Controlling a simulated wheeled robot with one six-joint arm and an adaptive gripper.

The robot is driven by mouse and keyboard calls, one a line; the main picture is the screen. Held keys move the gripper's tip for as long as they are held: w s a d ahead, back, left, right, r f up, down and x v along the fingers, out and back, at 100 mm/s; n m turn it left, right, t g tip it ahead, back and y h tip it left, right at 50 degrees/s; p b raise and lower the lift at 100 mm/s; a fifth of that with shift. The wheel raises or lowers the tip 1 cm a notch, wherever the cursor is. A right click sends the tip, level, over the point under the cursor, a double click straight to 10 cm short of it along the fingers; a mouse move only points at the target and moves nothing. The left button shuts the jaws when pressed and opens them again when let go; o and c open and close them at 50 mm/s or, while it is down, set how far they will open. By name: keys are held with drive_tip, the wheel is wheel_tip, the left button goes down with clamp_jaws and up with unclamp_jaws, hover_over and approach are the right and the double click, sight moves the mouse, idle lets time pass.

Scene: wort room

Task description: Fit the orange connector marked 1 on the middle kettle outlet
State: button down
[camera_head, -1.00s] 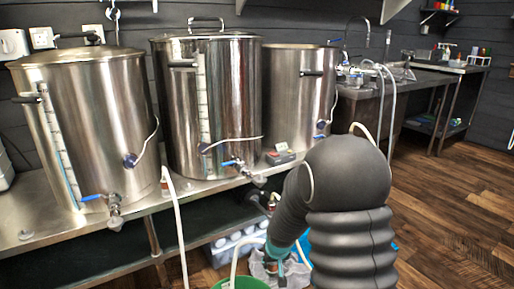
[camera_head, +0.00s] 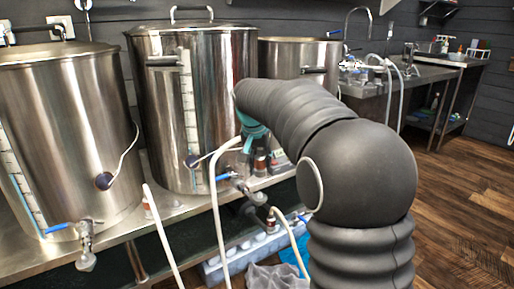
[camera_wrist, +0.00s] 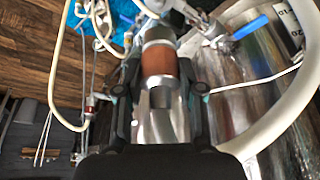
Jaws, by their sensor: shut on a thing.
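My gripper (camera_head: 258,147) is raised in front of the middle kettle (camera_head: 215,100), at its lower right side. In the wrist view my gripper (camera_wrist: 160,90) is shut on a connector (camera_wrist: 160,65) with an orange-brown band and silver ends. The connector also shows below the fingers in the head view (camera_head: 260,161); its mark cannot be read. The middle kettle outlet (camera_head: 237,181), with a blue lever, is low on the kettle, just left of and below the connector. In the wrist view a blue-levered valve (camera_wrist: 220,38) is right of the connector. They look apart.
A pale hose (camera_head: 222,215) arches up near my gripper and hangs past the bench edge. The left kettle (camera_head: 65,140) has its own valve (camera_head: 86,240). Another hose with a banded connector (camera_head: 270,218) is below the middle outlet. A grey bag (camera_head: 272,278) lies low.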

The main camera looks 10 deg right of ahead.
sight(260, 168)
drive_tip(key=shift+w+r, duration=0.3)
drive_tip(key=shift+r, duration=0.3)
drive_tip(key=shift+f+b, duration=0.85)
drive_tip(key=shift+f, duration=1.55)
drive_tip(key=shift+f+b, duration=0.7)
drive_tip(key=shift+f, duration=0.45)
drive_tip(key=shift+s+f+b, duration=0.1)
drive_tip(key=shift+f+b, duration=0.85)
drive_tip(key=shift+f, duration=0.35)
drive_tip(key=c, duration=0.6)
unclamp_jaws()
drive_tip(key=shift+c, duration=0.2)
drive_tip(key=shift+r, duration=0.1)
